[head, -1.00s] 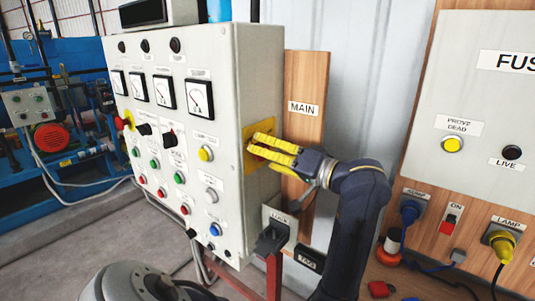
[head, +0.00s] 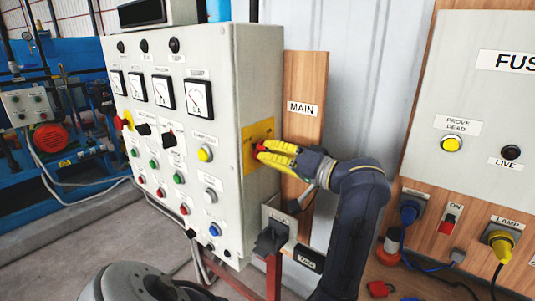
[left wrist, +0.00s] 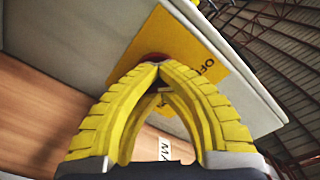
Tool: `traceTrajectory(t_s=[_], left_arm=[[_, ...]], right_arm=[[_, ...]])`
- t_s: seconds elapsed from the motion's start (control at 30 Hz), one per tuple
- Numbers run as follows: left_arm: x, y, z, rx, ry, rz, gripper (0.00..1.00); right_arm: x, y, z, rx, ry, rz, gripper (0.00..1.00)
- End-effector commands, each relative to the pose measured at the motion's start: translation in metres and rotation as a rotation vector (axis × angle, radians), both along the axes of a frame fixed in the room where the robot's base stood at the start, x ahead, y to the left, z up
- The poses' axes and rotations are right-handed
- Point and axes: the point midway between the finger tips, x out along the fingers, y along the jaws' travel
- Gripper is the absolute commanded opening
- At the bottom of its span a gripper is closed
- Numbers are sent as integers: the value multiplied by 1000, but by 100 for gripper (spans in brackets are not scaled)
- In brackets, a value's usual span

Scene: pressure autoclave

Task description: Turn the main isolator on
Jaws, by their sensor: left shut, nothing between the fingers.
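The main isolator is a yellow plate (head: 258,133) with a small red handle (head: 261,147) on the right side wall of the grey control cabinet. In the left wrist view the yellow plate (left wrist: 190,50) bears the letters OFF, and a little of the red handle (left wrist: 154,57) shows just beyond the fingertips. The handle is mostly hidden, so I cannot tell its angle. My left gripper (head: 263,152) has yellow fingers that meet at the tips. It is shut and empty, close at the handle; I cannot tell whether it touches. My right gripper is not in view.
A wooden board with a MAIN label (head: 302,108) stands behind my left gripper. A grey lock box (head: 279,228) sits below it. The cabinet front (head: 130,55) carries meters, knobs and buttons. A fuse panel (head: 470,95) is at the right.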

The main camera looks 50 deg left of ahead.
Motion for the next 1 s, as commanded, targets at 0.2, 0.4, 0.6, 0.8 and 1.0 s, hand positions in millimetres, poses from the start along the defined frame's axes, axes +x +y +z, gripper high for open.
traceTrajectory(t_s=[0.2,0.4,0.6,0.8,1.0], left_arm=[[-1,0,0,-7,29,2,0],[-1,0,0,-30,134,2,0],[0,0,1,-69,305,3,0],[0,0,1,-111,492,2,0],[1,0,2,-152,678,3,0]], right_arm=[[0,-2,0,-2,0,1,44],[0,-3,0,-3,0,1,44],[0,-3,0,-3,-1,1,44],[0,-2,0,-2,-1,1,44],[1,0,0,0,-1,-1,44]])
